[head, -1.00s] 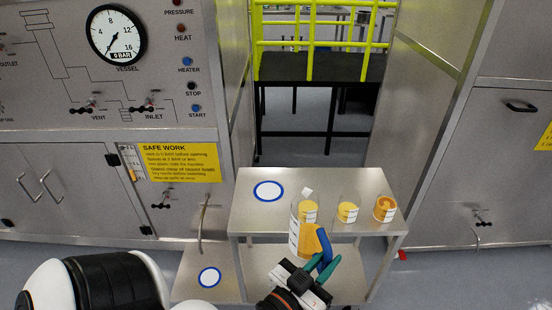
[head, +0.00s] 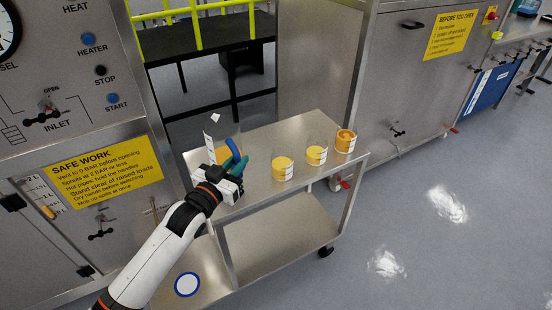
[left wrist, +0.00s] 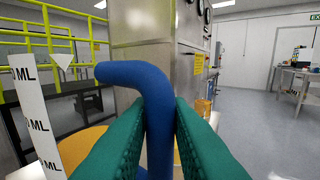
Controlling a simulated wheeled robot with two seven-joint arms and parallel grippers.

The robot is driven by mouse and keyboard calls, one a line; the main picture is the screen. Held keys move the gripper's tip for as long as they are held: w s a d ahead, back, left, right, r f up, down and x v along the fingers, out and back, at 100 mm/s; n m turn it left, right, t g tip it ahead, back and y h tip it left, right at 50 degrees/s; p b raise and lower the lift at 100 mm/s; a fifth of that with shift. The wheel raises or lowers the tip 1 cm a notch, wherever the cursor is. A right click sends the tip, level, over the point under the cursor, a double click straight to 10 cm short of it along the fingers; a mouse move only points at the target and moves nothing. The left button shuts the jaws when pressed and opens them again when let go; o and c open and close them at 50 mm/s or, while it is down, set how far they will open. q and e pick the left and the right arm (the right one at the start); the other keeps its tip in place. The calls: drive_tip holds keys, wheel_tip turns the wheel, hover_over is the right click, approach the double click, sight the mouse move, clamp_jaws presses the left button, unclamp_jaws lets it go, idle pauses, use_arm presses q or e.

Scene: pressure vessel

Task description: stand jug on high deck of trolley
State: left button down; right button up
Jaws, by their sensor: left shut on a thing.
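The clear jug (head: 209,143) has a white marked strip, yellow contents and a blue handle. It is upright at the left end of the trolley's high deck (head: 262,136); I cannot tell whether its base touches the deck. My left gripper (head: 236,165) is shut on the handle, on the jug's near right side. In the left wrist view the green fingers (left wrist: 161,125) pinch the blue handle (left wrist: 156,100), with the jug's ML strip (left wrist: 38,118) at left. The jug's base and the deck's ring mark are hidden. My right gripper is out of view.
Three beakers of yellow or orange contents stand in a row right of the jug: near (head: 283,170), middle (head: 317,155), far (head: 346,142). The lower deck (head: 275,247) is bare there, with a blue-ringed disc (head: 187,284) at left. A steel panel (head: 60,150) stands close at left.

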use_arm(q)
drive_tip(key=shift+w+a, duration=0.45)
drive_tip(key=shift+w, duration=0.3)
drive_tip(key=shift+w+a+f, duration=0.2)
wheel_tip(320, 180, down, 9)
drive_tip(key=shift+f, duration=0.2)
drive_tip(key=c, duration=1.3)
unclamp_jaws()
drive_tip(key=shift+c, duration=0.2)
